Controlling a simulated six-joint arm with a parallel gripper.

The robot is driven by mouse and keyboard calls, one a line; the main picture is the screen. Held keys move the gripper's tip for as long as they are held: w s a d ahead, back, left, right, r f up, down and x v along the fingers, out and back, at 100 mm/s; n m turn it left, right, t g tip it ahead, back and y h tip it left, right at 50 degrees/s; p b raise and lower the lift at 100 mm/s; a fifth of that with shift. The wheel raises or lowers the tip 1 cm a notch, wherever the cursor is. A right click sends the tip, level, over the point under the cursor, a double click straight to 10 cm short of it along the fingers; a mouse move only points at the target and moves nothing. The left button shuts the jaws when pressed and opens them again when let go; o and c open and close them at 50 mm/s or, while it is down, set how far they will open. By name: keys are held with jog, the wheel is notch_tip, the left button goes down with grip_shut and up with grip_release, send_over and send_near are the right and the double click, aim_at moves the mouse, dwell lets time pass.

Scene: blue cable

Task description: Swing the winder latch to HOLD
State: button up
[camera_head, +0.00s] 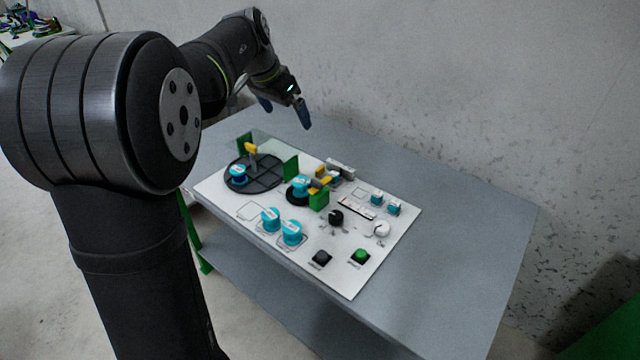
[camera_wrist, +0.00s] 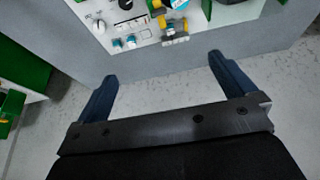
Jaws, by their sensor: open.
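My gripper (camera_head: 285,112) is open and empty, raised above the back of the table, apart from the white panel (camera_head: 345,278). In the wrist view its two blue fingers (camera_wrist: 163,68) are spread with nothing between them. A teal spool (camera_head: 300,184) sits on a black disc near the panel's middle, beside a green block (camera_head: 319,200) and yellow parts (camera_head: 320,183). These may include the winder latch, but the picture is too small to tell its position or read a HOLD mark. Yellow parts also show at the wrist view's top edge (camera_wrist: 157,7).
A black round tray (camera_head: 262,184) with a yellow-topped post (camera_head: 251,149) stands between green walls (camera_head: 291,168). Two teal spools (camera_head: 291,232), a black knob (camera_head: 336,217), a white knob (camera_head: 381,230) and a green button (camera_head: 360,255) are on the panel. The grey table's right side (camera_head: 470,230) is clear.

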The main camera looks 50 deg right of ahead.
jog(key=shift+a+r, duration=0.2)
jog(key=shift+r, duration=0.25)
